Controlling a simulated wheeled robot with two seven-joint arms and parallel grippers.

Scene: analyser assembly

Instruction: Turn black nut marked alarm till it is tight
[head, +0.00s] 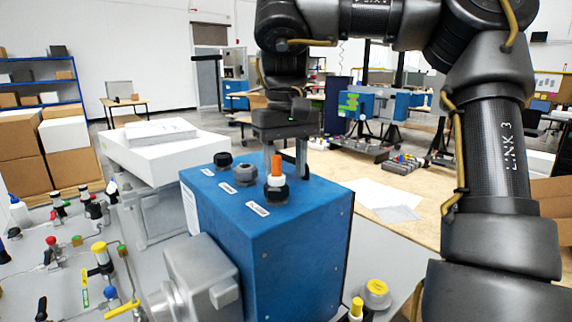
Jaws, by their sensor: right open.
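A blue analyser box (290,235) stands on the grey bench with three round fittings on its top. A black nut (277,194) sits at the near right, with a white and orange stem (277,166) rising from it. A grey nut (245,175) is in the middle and another black nut (223,160) is at the far left. Each has a small white label in front, too small to read surely, so I cannot tell which says alarm. My right gripper (287,160) points down, open, just above and behind the near right nut; one finger is partly hidden by the stem. My left gripper is out of view.
A grey metal housing (203,275) adjoins the box's front left. A yellow-capped fitting (376,288) stands at the right. Valves and tubing (100,255) cover the left bench. A white box (150,148) lies behind. My right arm fills the right side.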

